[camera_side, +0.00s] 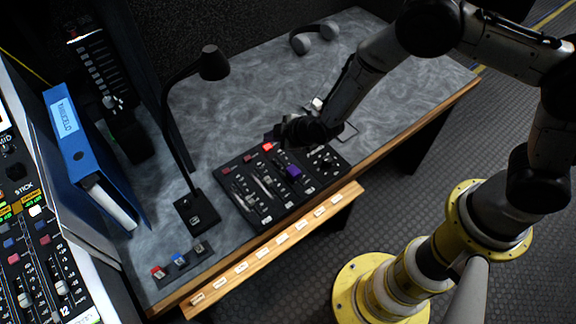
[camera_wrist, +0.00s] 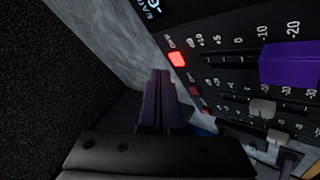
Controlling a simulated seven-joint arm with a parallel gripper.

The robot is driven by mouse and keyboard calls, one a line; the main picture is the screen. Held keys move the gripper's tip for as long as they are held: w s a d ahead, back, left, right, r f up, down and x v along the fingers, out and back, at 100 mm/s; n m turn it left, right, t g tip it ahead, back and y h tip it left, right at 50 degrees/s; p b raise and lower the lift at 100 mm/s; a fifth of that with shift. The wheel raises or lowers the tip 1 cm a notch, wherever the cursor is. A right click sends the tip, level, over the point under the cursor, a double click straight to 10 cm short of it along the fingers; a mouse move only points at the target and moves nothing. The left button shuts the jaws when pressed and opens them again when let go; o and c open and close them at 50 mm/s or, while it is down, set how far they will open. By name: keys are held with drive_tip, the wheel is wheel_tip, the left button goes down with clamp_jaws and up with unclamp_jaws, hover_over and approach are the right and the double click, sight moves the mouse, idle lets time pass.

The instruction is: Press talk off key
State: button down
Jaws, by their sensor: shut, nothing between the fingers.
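A black fader panel (camera_side: 262,212) lies on the grey desk. One button on it, a red key (camera_side: 267,146), is lit, and it also glows in the wrist view (camera_wrist: 177,59). Dimmer red keys (camera_wrist: 195,90) sit in the same row. I cannot read a "talk off" label on any key. My gripper (camera_side: 280,138) hangs at the far edge of the panel, close to the lit key. In the wrist view my gripper (camera_wrist: 158,75) has its two purple-looking fingers together, empty, with the tips beside the lit key. Whether they touch the panel I cannot tell.
A purple fader knob (camera_side: 293,172) stands near my gripper. A black desk lamp (camera_side: 196,212) stands left of the panel. A block with red, blue and grey keys (camera_side: 179,259) lies front left. Headphones (camera_side: 314,37) rest at the back. The desk's right part is mostly clear.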

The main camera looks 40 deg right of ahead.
wheel_tip(320, 180, up, 6)
idle(0.8)
wheel_tip(320, 180, up, 13)
drive_tip(key=m+t, duration=0.1)
drive_tip(key=t, duration=0.1)
hover_over(272, 149)
drive_tip(key=w+d, duration=0.4)
drive_tip(key=s+d+r+m+t, duration=0.1)
drive_tip(key=s+d+r, duration=0.3)
drive_tip(key=r, duration=0.5)
drive_tip(key=s+d+r+m+t, duration=0.15)
drive_tip(key=s+d+r, duration=0.3)
drive_tip(key=r, duration=0.55)
drive_tip(key=s+d+r+m+g, duration=0.2)
drive_tip(key=s+d, duration=0.1)
drive_tip(key=s, duration=0.7)
drive_tip(key=s+d+f+m+g+h, duration=0.1)
drive_tip(key=s+f+m+g, duration=0.2)
drive_tip(key=s, duration=0.6)
drive_tip(key=s+d+f+m+g, duration=0.1)
drive_tip(key=s+f+m+g, duration=0.2)
drive_tip(key=s+f, duration=0.3)
drive_tip(key=s, duration=0.3)
drive_tip(key=shift+d+h, duration=0.2)
drive_tip(key=shift+h, duration=0.2)
